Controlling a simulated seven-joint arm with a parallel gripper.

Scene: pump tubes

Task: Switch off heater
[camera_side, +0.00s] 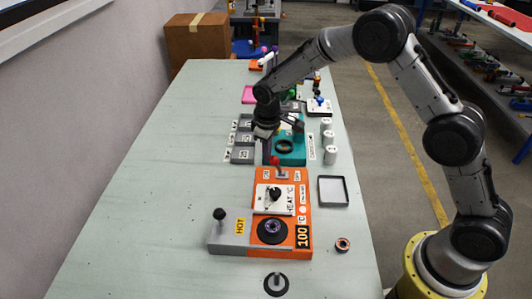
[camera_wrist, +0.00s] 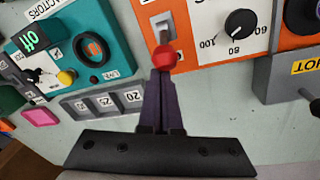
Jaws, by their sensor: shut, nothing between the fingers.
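The heater is an orange panel (camera_side: 290,205) with a white HEAT dial plate (camera_side: 268,200), a round black plate (camera_side: 272,231) and a display (camera_side: 302,236) reading 100. At its far edge stands a lever switch with a red ball tip (camera_side: 275,160); the red ball (camera_wrist: 164,58) also shows in the wrist view, in front of its pale slot plate. The black dial (camera_wrist: 239,23) is right of it. My gripper (camera_wrist: 161,76) is shut and empty, its fingertips right at the red ball; I cannot tell whether they touch. In the side view my gripper (camera_side: 267,150) hangs just beyond the heater.
A teal module (camera_side: 290,158) and grey numbered blocks (camera_side: 242,155) lie beyond the heater. A grey HOT section with a black-knobbed lever (camera_side: 219,214) adjoins it on the left. A black-rimmed tray (camera_side: 347,191) and white cylinders (camera_side: 329,155) are on the right. The table's left side is clear.

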